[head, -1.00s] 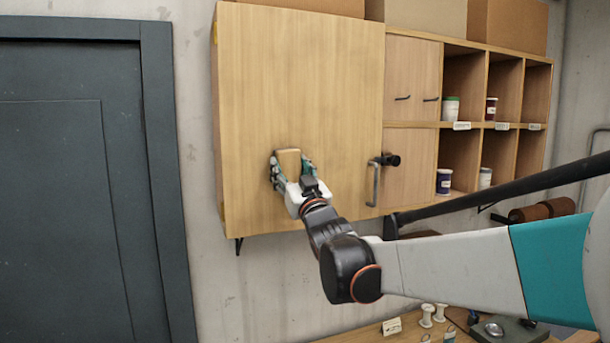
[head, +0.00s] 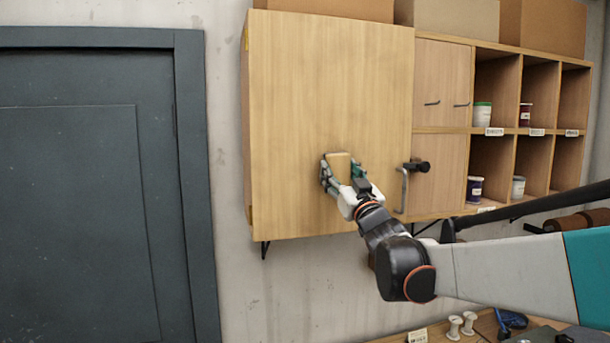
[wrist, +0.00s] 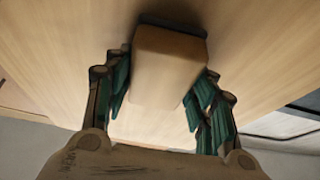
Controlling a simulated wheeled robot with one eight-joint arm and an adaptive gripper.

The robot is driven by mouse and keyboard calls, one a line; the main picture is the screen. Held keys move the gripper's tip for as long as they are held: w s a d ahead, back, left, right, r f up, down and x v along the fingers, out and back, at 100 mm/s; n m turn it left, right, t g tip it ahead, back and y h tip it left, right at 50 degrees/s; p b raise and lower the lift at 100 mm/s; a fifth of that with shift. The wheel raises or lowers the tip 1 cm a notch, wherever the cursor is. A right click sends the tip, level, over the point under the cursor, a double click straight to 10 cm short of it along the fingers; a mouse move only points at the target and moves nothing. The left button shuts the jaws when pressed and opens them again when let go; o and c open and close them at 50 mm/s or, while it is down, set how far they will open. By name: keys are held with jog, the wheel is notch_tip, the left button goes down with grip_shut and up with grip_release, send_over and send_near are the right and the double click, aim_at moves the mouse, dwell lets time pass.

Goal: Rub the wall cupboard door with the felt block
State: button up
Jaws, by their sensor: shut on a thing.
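The wall cupboard door (head: 322,90) is a large, closed, pale wood panel with a grey bar handle (head: 403,190) at its lower right. My gripper (head: 342,170) is at the lower middle of the door, left of the handle. It is shut on the felt block (head: 340,163), a tan block that also shows between the teal-lined fingers in the wrist view (wrist: 165,65). The block's dark far face (wrist: 172,24) is against or very close to the door; I cannot tell whether it touches.
Open cubbies (head: 541,95) with jars and labels stand right of the door. A dark knob-like fitting (head: 420,166) sits beside the handle. A dark grey room door (head: 75,200) is at left. A bench with spools (head: 455,328) lies below. Boxes sit on top.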

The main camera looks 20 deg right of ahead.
jog(key=shift+s+a, duration=0.15)
jog(key=shift+a, duration=5.1)
jog(key=s+p, duration=0.1)
jog(key=s, duration=0.5)
jog(key=s+p, duration=0.1)
jog(key=s, duration=0.2)
jog(key=shift+d+f, duration=0.1)
